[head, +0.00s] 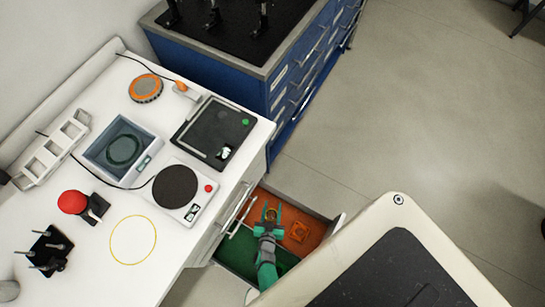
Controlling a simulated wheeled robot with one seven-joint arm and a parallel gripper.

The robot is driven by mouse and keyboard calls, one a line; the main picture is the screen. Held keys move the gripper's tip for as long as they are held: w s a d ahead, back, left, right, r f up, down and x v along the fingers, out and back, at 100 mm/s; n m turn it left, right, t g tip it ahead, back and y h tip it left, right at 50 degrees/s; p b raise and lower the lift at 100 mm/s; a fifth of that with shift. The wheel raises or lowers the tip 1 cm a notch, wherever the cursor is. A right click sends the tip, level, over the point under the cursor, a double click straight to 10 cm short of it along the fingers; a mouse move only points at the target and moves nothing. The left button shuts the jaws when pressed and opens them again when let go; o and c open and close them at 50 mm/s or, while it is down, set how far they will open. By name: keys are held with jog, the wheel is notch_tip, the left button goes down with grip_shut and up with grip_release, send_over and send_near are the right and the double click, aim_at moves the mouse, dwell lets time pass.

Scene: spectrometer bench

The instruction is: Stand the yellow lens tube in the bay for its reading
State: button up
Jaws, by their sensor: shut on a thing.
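My gripper (271,213) reaches down into an open drawer below the bench. Its teal fingers are shut on a small yellow round piece, which looks like the yellow lens tube (271,215). Only its round top shows; the fingers hide the rest, and I cannot tell whether it touches the drawer floor. No bay is clearly marked. On the white bench are a blue-grey open box (105,156) with a dark ring inside and a yellow circle outline (133,262).
The bench holds a round dark plate device (175,187), a black flat device (211,127), a red knob (72,202) and a white rack (52,148).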

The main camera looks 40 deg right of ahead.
jog(key=shift+w+d+f, duration=0.15)
jog(key=shift+w+f, duration=0.1)
jog(key=shift+f, duration=0.2)
jog(key=shift+w+d+f, duration=0.1)
jog(key=shift+w+f, duration=0.15)
jog(key=shift+f, duration=0.6)
jog(key=shift+s+d+f, duration=0.1)
jog(key=shift+s+f, duration=0.1)
jog(key=shift+f, duration=0.45)
jog(key=shift+f, duration=0.1)
jog(key=o, duration=1.2)
